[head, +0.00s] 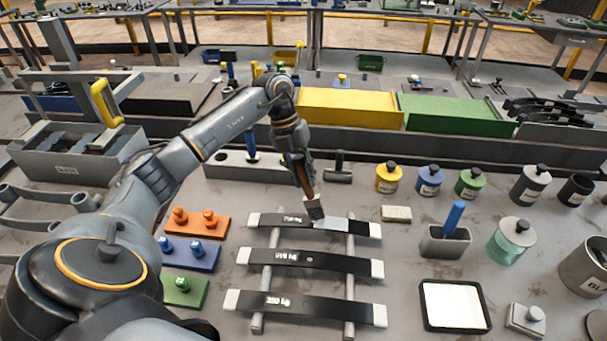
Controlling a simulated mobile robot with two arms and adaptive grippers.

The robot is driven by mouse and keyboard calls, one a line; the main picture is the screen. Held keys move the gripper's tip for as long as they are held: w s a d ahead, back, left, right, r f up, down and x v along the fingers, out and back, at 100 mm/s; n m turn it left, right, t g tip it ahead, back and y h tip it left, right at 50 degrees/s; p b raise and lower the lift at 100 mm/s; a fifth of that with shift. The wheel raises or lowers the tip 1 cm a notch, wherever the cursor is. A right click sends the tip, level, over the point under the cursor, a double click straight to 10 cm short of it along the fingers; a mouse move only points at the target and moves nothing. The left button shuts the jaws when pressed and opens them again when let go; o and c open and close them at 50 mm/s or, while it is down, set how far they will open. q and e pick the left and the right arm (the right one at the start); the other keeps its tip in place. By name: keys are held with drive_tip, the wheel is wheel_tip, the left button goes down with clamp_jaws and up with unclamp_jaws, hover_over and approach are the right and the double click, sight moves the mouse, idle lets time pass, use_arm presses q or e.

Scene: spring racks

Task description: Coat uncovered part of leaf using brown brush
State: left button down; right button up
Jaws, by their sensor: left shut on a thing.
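Several dark leaves with pale ends lie across two grey rails in the middle of the bench. The far leaf (270,219) has a light grey patch (331,224) right of its middle. The middle leaf (335,261) and the near leaf (325,306) are dark between their ends. My left gripper (303,180) is shut on the brown brush (314,207), which points down. The brush tip is at the far leaf beside the light patch; whether it touches cannot be told. My right gripper is not in view.
A grey pot with a blue-handled tool (453,218), a glass jar (512,240) and a white-faced tray (453,305) stand right of the leaves. Orange (195,222), blue and green blocks lie to the left. Several small lidded pots line the back right.

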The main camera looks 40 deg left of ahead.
use_arm(q)
drive_tip(key=shift+f, duration=0.4)
drive_tip(key=shift+w+d+r, duration=0.15)
drive_tip(key=shift+w+d, duration=0.25)
drive_tip(key=shift+d, duration=0.4)
drive_tip(key=shift+w+d+p, duration=0.4)
drive_tip(key=shift+d, duration=0.2)
drive_tip(key=shift+s+a, duration=0.45)
drive_tip(key=shift+a, duration=0.3)
drive_tip(key=shift+s+a, duration=0.45)
drive_tip(key=shift+a, duration=0.25)
drive_tip(key=shift+w, duration=0.1)
